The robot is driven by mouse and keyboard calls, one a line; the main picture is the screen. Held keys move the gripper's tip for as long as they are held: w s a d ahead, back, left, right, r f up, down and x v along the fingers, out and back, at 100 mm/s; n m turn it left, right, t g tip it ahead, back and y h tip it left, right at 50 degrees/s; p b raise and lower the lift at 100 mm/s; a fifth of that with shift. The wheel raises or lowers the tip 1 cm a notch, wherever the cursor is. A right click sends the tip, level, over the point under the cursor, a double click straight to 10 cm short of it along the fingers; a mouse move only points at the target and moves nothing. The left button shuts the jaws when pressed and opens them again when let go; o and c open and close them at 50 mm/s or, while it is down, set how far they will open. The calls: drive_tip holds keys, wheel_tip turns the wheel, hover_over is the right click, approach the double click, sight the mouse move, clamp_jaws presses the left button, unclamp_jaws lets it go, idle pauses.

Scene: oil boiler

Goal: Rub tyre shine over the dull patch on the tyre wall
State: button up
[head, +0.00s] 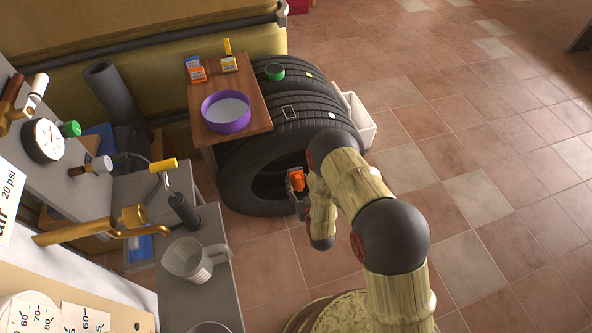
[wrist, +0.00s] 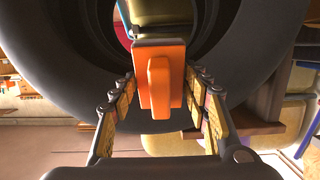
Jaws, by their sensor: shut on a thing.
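My gripper (head: 296,182) is shut on an orange applicator block with a raised grip (wrist: 160,75). The block also shows in the head view (head: 298,180). In the wrist view it sits between the two fingers, with the dark tyre wall (wrist: 65,60) behind it. In the head view the front tyre (head: 234,185) stands on edge, with more tyres behind it. My gripper is in front of this tyre, near its centre opening. I cannot tell whether the block touches the tyre. I cannot make out a dull patch; my arm hides part of the wall.
A wooden board (head: 258,105) beside the tyres holds a purple bowl (head: 226,125) and small orange, blue and yellow items. A green ring (head: 275,72) lies on the tread. A white bin (head: 358,125) stands behind. A grey bench with a jug (head: 188,260) is at left.

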sight(291, 146)
drive_tip(key=r+t, duration=0.1)
drive_tip(key=r, duration=0.1)
drive_tip(key=w+r+t, duration=0.1)
drive_tip(key=r, duration=0.2)
drive_tip(key=r+y, duration=0.1)
drive_tip(key=r, duration=0.2)
drive_tip(key=shift+w+a+r+t, duration=0.1)
drive_tip(key=shift+w+a+t, duration=0.25)
drive_tip(key=shift+t, duration=0.05)
drive_tip(key=shift+s, duration=0.1)
drive_tip(key=shift+b+x, duration=0.3)
drive_tip(key=shift+x, duration=2)
drive_tip(key=shift+w+a, duration=0.15)
drive_tip(key=shift+w, duration=0.55)
drive_tip(key=shift+w+d, duration=0.1)
drive_tip(key=shift+d, duration=0.55)
drive_tip(key=shift+s+a+f, duration=0.1)
drive_tip(key=shift+s+a, duration=0.1)
drive_tip(key=shift+a, duration=0.4)
drive_tip(key=shift+s+a+f, duration=0.1)
drive_tip(key=shift+s+a, duration=0.05)
drive_tip(key=shift+a, duration=0.45)
drive_tip(key=shift+w+d, duration=0.2)
drive_tip(key=shift+d, duration=0.3)
drive_tip(key=shift+w+d, duration=0.2)
drive_tip(key=shift+d, duration=0.35)
